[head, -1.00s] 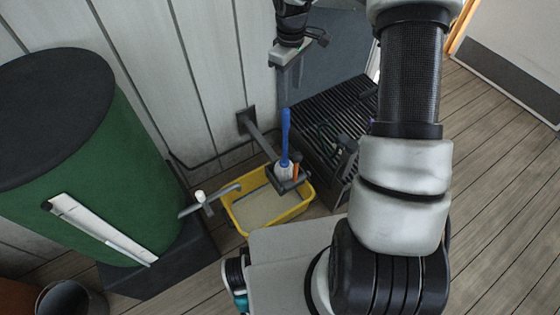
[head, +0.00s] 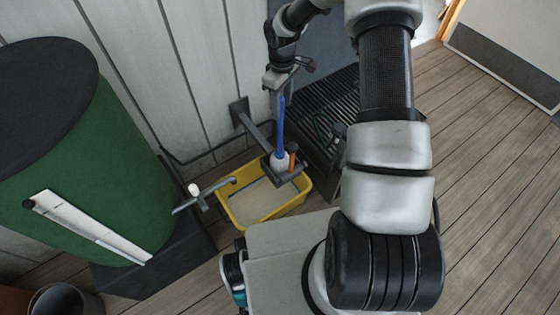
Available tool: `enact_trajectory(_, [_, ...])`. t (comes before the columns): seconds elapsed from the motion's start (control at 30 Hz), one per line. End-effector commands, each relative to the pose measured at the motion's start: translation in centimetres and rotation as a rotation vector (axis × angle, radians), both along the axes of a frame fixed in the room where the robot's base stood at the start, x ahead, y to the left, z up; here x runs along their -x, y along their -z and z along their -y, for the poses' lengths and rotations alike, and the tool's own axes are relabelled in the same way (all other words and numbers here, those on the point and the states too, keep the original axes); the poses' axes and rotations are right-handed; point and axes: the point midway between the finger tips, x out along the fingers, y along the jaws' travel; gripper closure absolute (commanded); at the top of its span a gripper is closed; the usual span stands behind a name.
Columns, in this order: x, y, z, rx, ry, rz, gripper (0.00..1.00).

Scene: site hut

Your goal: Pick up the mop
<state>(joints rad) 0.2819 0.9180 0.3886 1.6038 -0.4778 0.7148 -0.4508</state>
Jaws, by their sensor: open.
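The mop appears as a blue-handled tool (head: 281,128) with a pale lower end. It stands nearly upright in a small dark holder (head: 269,172) on a wall bracket, above the yellow tub (head: 237,219). An orange-handled item (head: 292,161) sits beside it in the holder. My gripper (head: 279,88) is open, just above the top of the blue handle as seen in the head view. Its fingers are small here, and I cannot tell whether the handle's top lies between them.
A green barrel (head: 100,150) with a dark lid stands left on a dark base (head: 175,262). Its tap (head: 203,195) reaches towards the tub. A black ribbed rack (head: 325,105) is right of the holder. Wooden floor at the right is clear.

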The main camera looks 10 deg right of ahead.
Motion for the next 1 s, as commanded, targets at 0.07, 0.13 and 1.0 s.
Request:
enact_trajectory(0.07, [0.0,0.9,-0.2,-0.001,0.0,-0.001,0.56])
enact_trajectory(0.13, [0.0,2.0,-0.3,-0.001,0.0,-0.003,0.56])
enact_trajectory(1.0, [-0.3,4.8,-0.4,-0.001,0.0,0.001,1.0])
